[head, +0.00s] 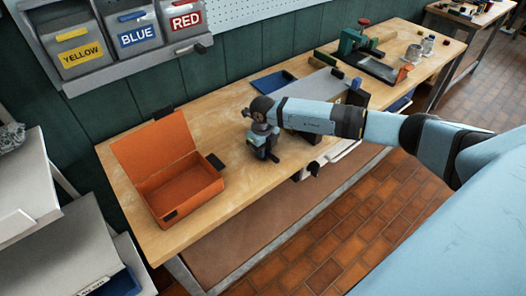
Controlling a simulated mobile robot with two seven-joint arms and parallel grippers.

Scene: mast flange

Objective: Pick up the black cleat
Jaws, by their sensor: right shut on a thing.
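My right gripper (264,152) points down at the workbench (225,123), right of the open orange box. It is shut on a small dark thing at the bench top, which I take to be the black cleat. The fingers and the cleat are both dark and small here, so the cleat's outline is mostly hidden. I cannot tell whether it touches the bench or is just above it. My left gripper is not in view.
The orange box (186,186) stands open at the left of the bench. A blue tray (273,82) and a green vise (352,41) are farther back. Bins labelled yellow, blue and red (186,22) hang on the wall. Bare bench lies between box and gripper.

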